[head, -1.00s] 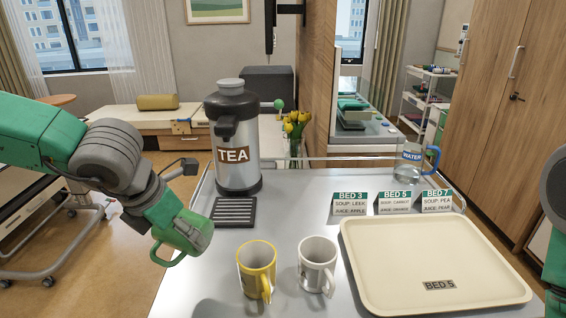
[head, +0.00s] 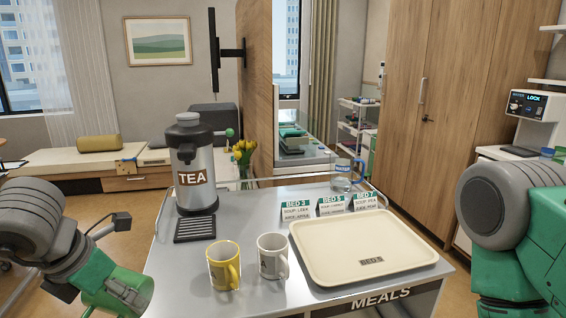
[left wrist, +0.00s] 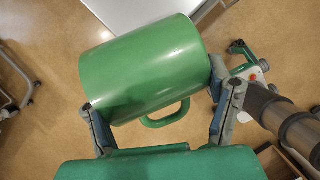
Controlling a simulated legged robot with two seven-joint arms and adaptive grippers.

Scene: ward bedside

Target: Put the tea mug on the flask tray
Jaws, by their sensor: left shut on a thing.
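A green mug (head: 128,290) is in my left gripper (head: 112,287), low at the left of the head view and left of the cart. In the left wrist view the gripper (left wrist: 155,98) has its fingers on both sides of the green mug (left wrist: 140,68), which lies sideways with its handle showing. A dark slotted tray (head: 195,228) lies on the cart in front of the flask marked TEA (head: 196,165). Its top looks bare. A yellow mug (head: 222,268) and a white-grey mug (head: 271,257) stand on the cart. My right gripper is out of view.
A cream tray marked BED 5 (head: 400,262) covers the cart's right side. Bed cards (head: 330,206) and a water jug (head: 343,178) stand behind it. Yellow tulips (head: 244,152) are behind the flask. The cart top (head: 255,210) is bare right of the slotted tray.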

